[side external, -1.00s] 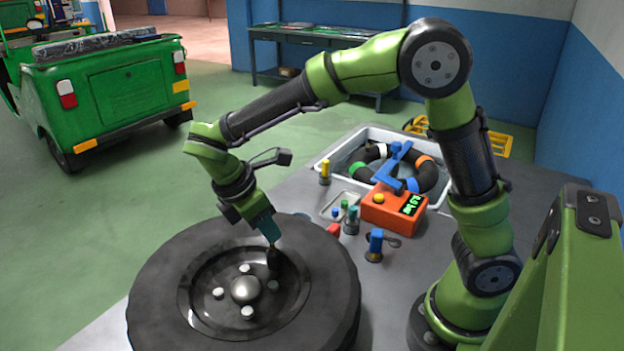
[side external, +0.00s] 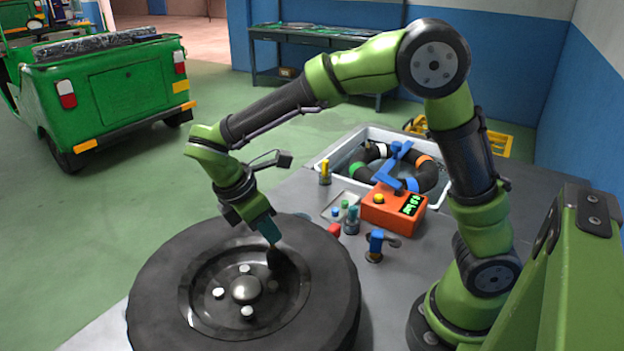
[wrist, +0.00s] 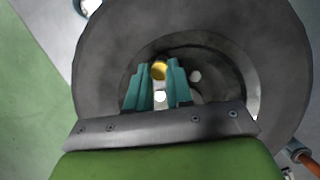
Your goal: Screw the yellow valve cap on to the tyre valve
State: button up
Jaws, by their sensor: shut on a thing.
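The tyre (side external: 320,260) lies flat on the grey table, with a dark wheel disc and pale studs around a domed hub (side external: 246,289). My gripper (side external: 272,240) points down at the inner rim of the wheel, on its far right side in the side view. In the wrist view the teal fingers of my gripper (wrist: 159,82) are closed around the yellow valve cap (wrist: 159,70). The cap is hidden in the side view. The valve is not clearly visible, so I cannot tell whether the cap touches it.
An orange gauge box (side external: 393,208) with a blue handle stands behind the tyre. A grey tub (side external: 440,200) holds a black ring. Small tools, a small tray (side external: 333,208) and a blue-topped tool (side external: 376,244) stand close by. A green rickshaw (side external: 120,85) is at the back left.

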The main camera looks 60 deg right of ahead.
jog(key=shift+f, duration=0.9)
dwell(0.6)
jog(key=m+g, duration=0.1)
jog(key=m, duration=0.2)
jog(key=shift+w+y, duration=0.1)
jog(key=shift+y, duration=0.2)
jog(key=m, duration=0.2)
jog(key=m+g+y, duration=0.1)
jog(key=m, duration=0.2)
jog(key=shift+y, duration=0.3)
jog(key=m, duration=0.2)
jog(key=m+y, duration=0.1)
jog(key=m, duration=0.1)
jog(key=shift+f+m+g+y, duration=0.1)
jog(key=shift+m+g+y, duration=0.2)
jog(key=shift+g, duration=0.1)
jog(key=m, duration=0.1)
jog(key=m+y, duration=0.1)
jog(key=m, duration=0.1)
jog(key=m+y, duration=0.1)
jog(key=m, duration=0.1)
jog(key=shift+s+a, duration=0.2)
jog(key=shift+a, duration=0.1)
jog(key=shift+o, duration=0.2)
jog(key=o, duration=0.6)
jog(key=shift+c, duration=0.2)
